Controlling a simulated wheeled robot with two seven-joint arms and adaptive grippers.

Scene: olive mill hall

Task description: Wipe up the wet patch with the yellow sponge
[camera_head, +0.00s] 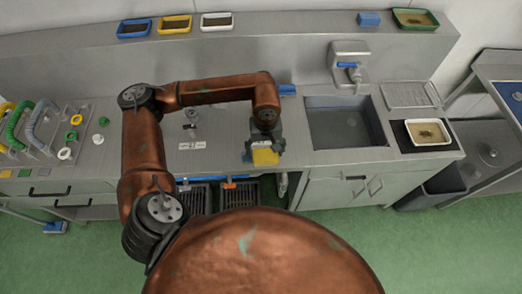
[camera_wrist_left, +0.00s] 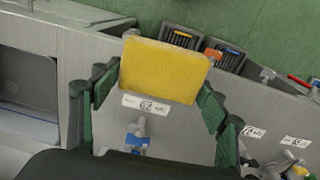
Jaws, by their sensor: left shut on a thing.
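The yellow sponge (camera_head: 265,157) is between the fingers of my left gripper (camera_head: 263,149), over the front part of the steel counter (camera_head: 225,152). In the left wrist view the sponge (camera_wrist_left: 163,70) spans the gap between the two green-padded fingers, and the left gripper (camera_wrist_left: 160,82) is shut on it. I cannot tell whether the sponge touches the counter. I cannot make out the wet patch in either view; the arm and sponge cover part of the counter. My right gripper is in neither view.
A sink (camera_head: 345,128) lies right of the sponge, with a blue-handled tap (camera_head: 349,66) behind it. A white tray (camera_head: 428,143) stands at the right end. A blue-topped valve (camera_wrist_left: 135,142) is near the left gripper. Hoses and fittings crowd the left; dark crates (camera_head: 240,195) are below the counter.

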